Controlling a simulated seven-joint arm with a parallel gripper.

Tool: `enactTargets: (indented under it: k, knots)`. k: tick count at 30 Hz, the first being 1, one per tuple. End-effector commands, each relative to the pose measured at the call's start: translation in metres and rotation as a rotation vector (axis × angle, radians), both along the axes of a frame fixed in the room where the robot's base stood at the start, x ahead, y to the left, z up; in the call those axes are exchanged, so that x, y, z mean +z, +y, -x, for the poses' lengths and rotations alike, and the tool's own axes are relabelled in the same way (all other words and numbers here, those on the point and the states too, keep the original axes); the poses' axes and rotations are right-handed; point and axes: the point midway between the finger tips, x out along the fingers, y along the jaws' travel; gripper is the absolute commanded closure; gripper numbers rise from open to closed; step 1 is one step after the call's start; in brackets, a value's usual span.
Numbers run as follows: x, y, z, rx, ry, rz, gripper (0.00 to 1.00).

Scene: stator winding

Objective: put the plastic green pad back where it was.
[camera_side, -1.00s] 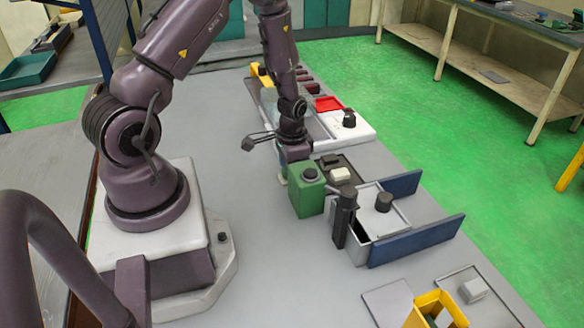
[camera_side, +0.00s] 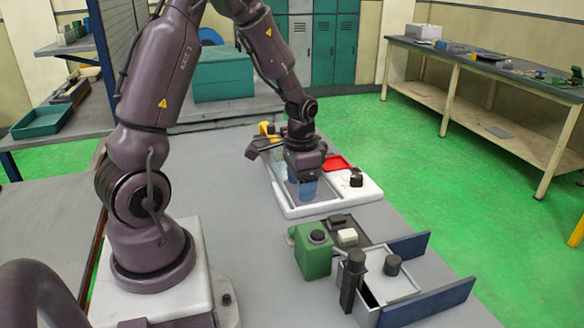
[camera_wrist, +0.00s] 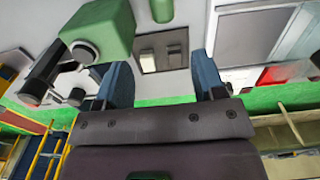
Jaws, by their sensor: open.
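A dark plate with a white button (camera_side: 347,236) lies beside the green block. In front is a grey box (camera_side: 390,285) with blue side walls and dark cylinders. A red tray (camera_side: 338,164) and a white base with a black knob (camera_side: 356,180) are near my gripper. The bench's left is clear.

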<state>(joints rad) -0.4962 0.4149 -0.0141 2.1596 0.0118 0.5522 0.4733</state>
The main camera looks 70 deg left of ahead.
Motion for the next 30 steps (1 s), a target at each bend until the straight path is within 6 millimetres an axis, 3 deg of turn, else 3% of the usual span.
enactTargets:
  k: [4, 8, 12, 15, 22, 30]
  knots:
    - [0.052, -0.027, -0.005, -0.009, -0.080, -0.035, 0.37]
    - [0.106, -0.063, 0.004, -0.011, -0.174, -0.057, 0.37]
    - [0.154, -0.101, 0.029, -0.009, -0.279, -0.057, 0.37]
    - [0.178, -0.123, 0.051, -0.008, -0.352, -0.044, 0.37]
    - [0.203, -0.151, 0.090, -0.005, -0.459, -0.004, 0.37]
    - [0.206, -0.155, 0.099, -0.002, -0.478, 0.009, 0.37]
